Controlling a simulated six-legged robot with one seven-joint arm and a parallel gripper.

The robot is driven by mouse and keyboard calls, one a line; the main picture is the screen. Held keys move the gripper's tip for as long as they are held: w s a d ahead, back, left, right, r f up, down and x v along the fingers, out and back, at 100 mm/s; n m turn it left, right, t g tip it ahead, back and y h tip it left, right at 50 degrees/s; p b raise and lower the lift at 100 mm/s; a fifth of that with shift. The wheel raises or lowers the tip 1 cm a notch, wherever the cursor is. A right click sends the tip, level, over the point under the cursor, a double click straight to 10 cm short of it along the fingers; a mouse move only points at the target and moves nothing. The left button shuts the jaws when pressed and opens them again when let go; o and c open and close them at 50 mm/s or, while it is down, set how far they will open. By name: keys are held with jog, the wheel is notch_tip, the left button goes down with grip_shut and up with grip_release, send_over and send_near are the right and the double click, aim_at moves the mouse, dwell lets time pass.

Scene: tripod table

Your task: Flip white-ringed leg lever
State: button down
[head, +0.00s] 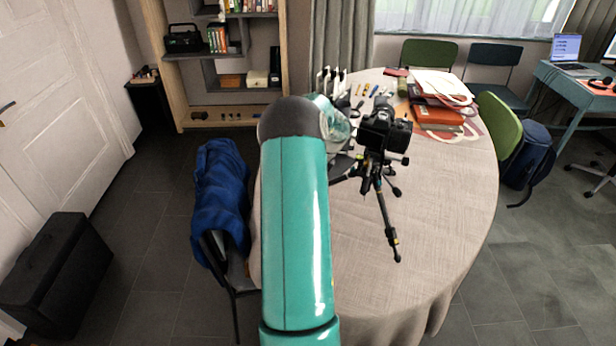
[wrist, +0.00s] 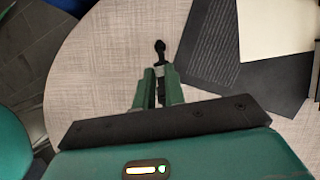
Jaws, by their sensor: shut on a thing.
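A black tripod (head: 374,187) with a camera (head: 384,131) on top stands on the round table. One leg reaches toward the front, and another reaches left toward my arm, which partly hides that side. In the wrist view, my gripper (wrist: 158,76) has its two green fingers closed around a slim dark part of a tripod leg (wrist: 160,49). The leg's black rounded end shows just beyond the fingertips, with a pale band close to them. The lever itself cannot be made out between the fingers. In the head view my gripper is hidden behind my arm.
The table (head: 440,215) has a cloth cover and is clear at the front right. Books and papers (head: 437,100) lie at its back right, small items at its back. A chair with a blue jacket (head: 220,195) stands left. Dark flat items (wrist: 215,50) lie right in the wrist view.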

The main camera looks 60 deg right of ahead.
dwell(0.3)
jog(key=c, duration=1.5)
grip_release()
jog(key=shift+o, duration=0.2)
jog(key=shift+r, duration=0.3)
notch_tip(320, 180, up, 3)
jog(key=shift+f, duration=0.2)
jog(key=s+a+r, duration=0.6)
jog(key=a+r, duration=0.3)
jog(key=a, duration=0.3)
jog(key=shift+s+a+r, duration=0.2)
jog(key=shift+r, duration=0.2)
jog(key=shift+c, duration=0.2)
